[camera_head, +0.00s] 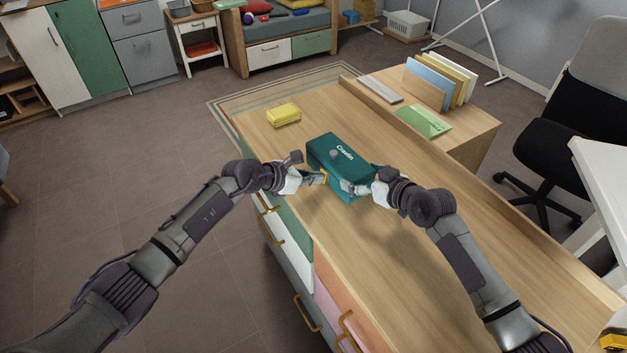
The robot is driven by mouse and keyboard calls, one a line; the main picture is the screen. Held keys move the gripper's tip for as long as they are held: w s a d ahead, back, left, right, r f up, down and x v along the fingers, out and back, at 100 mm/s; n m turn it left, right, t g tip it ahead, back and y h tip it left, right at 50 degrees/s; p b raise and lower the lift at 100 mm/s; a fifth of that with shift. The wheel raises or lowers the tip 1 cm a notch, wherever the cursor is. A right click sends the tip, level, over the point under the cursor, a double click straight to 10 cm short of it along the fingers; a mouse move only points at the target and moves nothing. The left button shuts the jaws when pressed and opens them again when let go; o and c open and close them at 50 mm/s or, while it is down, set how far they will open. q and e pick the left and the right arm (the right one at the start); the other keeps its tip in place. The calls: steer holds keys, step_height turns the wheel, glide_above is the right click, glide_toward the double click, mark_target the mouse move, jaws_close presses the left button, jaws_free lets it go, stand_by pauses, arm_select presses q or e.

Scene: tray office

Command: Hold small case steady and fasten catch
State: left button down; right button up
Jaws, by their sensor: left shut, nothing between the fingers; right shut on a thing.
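A small teal case (341,153) with pale lettering on its lid sits tilted in the picture on the wooden desk, its lid looking closed. My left gripper (322,178) is shut and empty at the case's front left side, close to a small yellow part there that may be the catch. My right gripper (352,187) is shut on the case at its front right edge. The gripper hides part of the case's front. I cannot tell whether the catch is fastened.
A yellow block (284,115) lies on the desk (390,265) behind and left of the case. A raised shelf at the back right holds upright folders (436,84), a green booklet (424,121) and a grey flat item (380,89).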

arm_select(q)
steer(key=shift+r, duration=0.1)
steer(key=shift+s+a, duration=0.25)
steer(key=shift+a, duration=0.05)
steer(key=s+a, duration=0.1)
steer(key=a, duration=0.1)
steer(key=shift+s+a+r, duration=0.1)
steer(key=shift+s+a, duration=0.2)
steer(key=shift+s, duration=0.1)
steer(key=v, duration=1)
steer(key=shift+r, duration=0.3)
steer(key=shift+d, duration=0.1)
steer(key=shift+a+f, duration=0.25)
steer(key=shift+f, duration=0.5)
